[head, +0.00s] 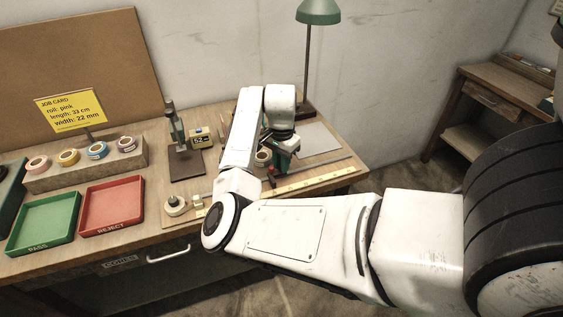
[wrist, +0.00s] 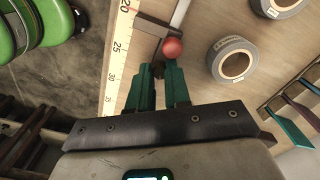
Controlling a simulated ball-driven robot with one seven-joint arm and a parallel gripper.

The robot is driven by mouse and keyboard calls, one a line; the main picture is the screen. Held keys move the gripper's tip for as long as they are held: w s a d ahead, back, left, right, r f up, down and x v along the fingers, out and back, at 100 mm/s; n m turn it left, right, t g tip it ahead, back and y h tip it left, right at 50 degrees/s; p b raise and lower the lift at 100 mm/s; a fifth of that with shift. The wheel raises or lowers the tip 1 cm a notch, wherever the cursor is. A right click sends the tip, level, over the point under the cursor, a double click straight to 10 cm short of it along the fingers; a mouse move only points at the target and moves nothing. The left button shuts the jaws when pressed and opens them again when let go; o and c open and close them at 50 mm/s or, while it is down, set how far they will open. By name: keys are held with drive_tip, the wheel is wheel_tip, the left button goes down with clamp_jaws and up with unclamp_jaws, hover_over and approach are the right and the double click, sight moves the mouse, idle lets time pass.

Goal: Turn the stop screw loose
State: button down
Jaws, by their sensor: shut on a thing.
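The stop screw shows as a red round knob (wrist: 173,48) at my fingertips in the wrist view, beside a dark stop bracket (wrist: 150,26) on a steel bar (wrist: 181,12). My gripper (wrist: 162,72) has green fingers shut on the screw at the knob; the exact contact is partly hidden by the fingers. In the head view my gripper (head: 277,166) is low over the bench's right part, and my arm hides most of the screw. The ruler (wrist: 119,55) runs beside the bracket, with marks 20 to 35 in view.
Grey tape rolls (wrist: 235,62) lie right of the knob in the wrist view. A green PASS tray (head: 44,222) and red REJECT tray (head: 111,205) are at the left. A yellow job card (head: 70,110) asks for pink, 33 cm, 22 mm. A green lamp (head: 318,12) stands behind.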

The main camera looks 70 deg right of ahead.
drive_tip(key=shift+m, duration=0.3)
drive_tip(key=shift+m+p, duration=0.45)
drive_tip(key=shift+m, duration=2.25)
drive_tip(key=c, duration=1.1)
unclamp_jaws()
drive_tip(key=shift+r, duration=0.1)
wheel_tip(320, 180, up, 11)
drive_tip(key=shift+f+b, duration=0.15)
drive_tip(key=shift+b, duration=0.2)
drive_tip(key=shift+f, duration=0.1)
